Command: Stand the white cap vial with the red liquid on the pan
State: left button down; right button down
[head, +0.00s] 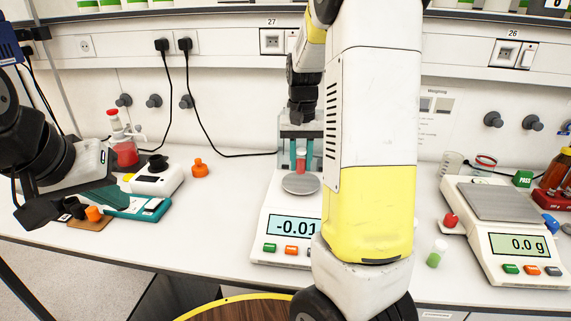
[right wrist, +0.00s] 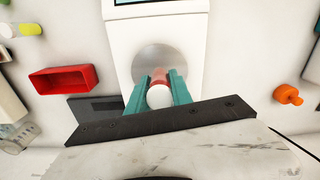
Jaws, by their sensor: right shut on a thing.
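The white cap vial with red liquid (head: 301,162) is upright between the teal fingers of my right gripper (head: 301,143), which is shut on it. In the right wrist view its white cap (right wrist: 159,97) is between the fingertips, over the round metal pan (right wrist: 160,57). In the head view the vial's lower end is at the back of the pan (head: 300,186); I cannot tell whether it touches. The balance display (head: 295,227) reads about -0.01, partly hidden by my right arm. My left gripper (head: 103,197) is over the left bench; its finger opening is unclear.
A second balance (head: 515,235) reading 0.0 g stands at the right. An orange stopper (head: 200,169) and a white device (head: 155,180) are on the left. A red tray (right wrist: 63,80) shows in the right wrist view.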

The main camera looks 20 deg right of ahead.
aim_at(301, 170)
jog(key=shift+w+d+f, duration=0.1)
jog(key=shift+w+d, duration=0.25)
jog(key=shift+w, duration=0.1)
jog(key=shift+w+f, duration=0.1)
jog(key=shift+f, duration=1.65)
jog(key=shift+f, duration=0.1)
jog(key=c, duration=1.1)
grip_release()
jog(key=shift+c, duration=0.2)
